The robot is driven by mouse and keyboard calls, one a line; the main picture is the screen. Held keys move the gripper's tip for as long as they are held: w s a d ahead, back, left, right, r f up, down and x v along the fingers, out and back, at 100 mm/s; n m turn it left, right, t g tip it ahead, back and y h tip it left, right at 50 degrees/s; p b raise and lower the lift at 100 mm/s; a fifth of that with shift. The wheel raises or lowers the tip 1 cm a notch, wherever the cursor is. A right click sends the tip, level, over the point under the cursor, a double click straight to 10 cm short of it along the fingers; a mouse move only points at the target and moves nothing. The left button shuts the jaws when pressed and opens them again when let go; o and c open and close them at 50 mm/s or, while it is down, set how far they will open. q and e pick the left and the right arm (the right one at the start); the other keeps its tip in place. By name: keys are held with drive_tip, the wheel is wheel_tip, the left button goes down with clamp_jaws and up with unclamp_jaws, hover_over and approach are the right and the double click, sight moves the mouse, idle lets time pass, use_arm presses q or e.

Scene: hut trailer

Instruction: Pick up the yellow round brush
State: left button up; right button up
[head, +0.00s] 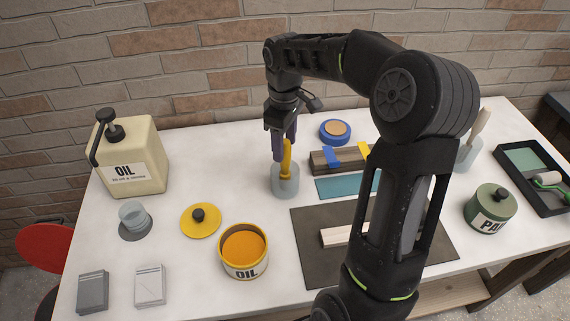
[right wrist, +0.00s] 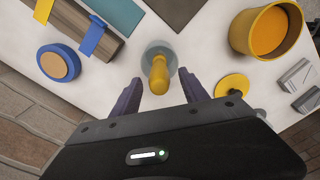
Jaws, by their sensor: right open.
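The yellow round brush (head: 287,158) stands upright in a clear glass jar (head: 285,184) near the middle of the white table. Its yellow handle (right wrist: 159,74) points up in the right wrist view, with the jar (right wrist: 158,54) below it. My right gripper (head: 284,148) is above the jar, pointing down, with its purple fingers around the level of the handle. In the right wrist view my right gripper (right wrist: 160,92) is open, one finger on each side of the handle, with gaps on both sides. The brush's bristles are not clear. My left gripper is not in view.
A yellow oil tin (head: 243,255), its lid (head: 200,220) and an oil canister (head: 131,157) stand to the left. A blue tape roll (head: 335,132) and a wood block (head: 330,160) lie right of the jar. A brick wall (head: 200,60) is behind.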

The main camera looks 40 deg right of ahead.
sight(285, 154)
wheel_tip(285, 154, down, 4)
drive_tip(key=shift+r+b, duration=0.1)
drive_tip(key=shift+b, duration=0.25)
drive_tip(key=shift+c, duration=0.2)
clamp_jaws()
idle(0.5)
